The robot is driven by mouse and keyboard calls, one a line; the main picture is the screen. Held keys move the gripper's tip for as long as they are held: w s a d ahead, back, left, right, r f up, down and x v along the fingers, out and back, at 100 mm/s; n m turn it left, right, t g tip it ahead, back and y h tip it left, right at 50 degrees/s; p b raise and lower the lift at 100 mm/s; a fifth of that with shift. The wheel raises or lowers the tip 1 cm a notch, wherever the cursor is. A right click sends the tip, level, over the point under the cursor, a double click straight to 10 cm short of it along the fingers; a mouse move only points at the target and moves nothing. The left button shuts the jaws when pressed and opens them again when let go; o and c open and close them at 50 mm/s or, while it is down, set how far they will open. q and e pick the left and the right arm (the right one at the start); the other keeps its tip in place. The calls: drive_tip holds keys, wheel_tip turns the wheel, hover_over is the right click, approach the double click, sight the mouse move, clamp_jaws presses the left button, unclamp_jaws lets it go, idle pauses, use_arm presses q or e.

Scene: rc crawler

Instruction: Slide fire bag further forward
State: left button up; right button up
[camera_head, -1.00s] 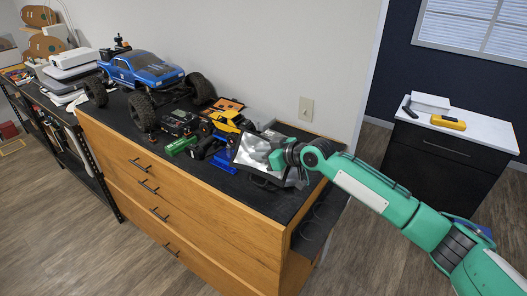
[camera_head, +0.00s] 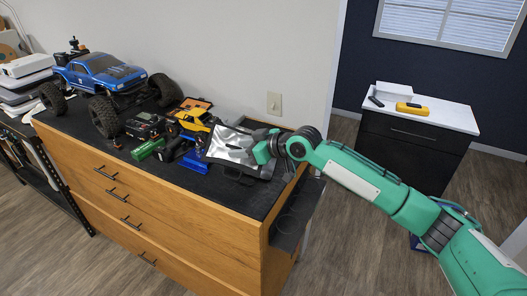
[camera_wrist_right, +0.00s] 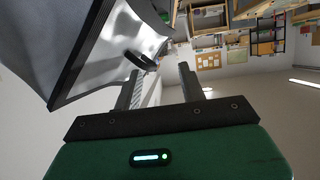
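The fire bag (camera_head: 230,146) is a silver bag with dark edges, lying near the right end of the black top of the wooden drawer cabinet (camera_head: 190,215). In the right wrist view its silver face and black edge (camera_wrist_right: 85,50) fill the upper left, with a small black loop near the left finger. My right gripper (camera_head: 262,152) is at the bag's right side. In the right wrist view its two fingers (camera_wrist_right: 160,85) stand apart with nothing clearly between them. Whether a finger touches the bag is unclear. My left gripper is out of view.
Left of the bag are a yellow model vehicle (camera_head: 193,119), a blue item (camera_head: 192,162), a green item (camera_head: 147,149) and a large blue RC truck (camera_head: 105,75). The wall with a socket (camera_head: 274,103) is behind. A white-topped cabinet (camera_head: 445,115) stands apart at right.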

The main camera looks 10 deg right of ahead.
drive_tip(key=b+v, duration=0.3)
drive_tip(key=v, duration=0.6)
drive_tip(key=shift+s+d, duration=0.15)
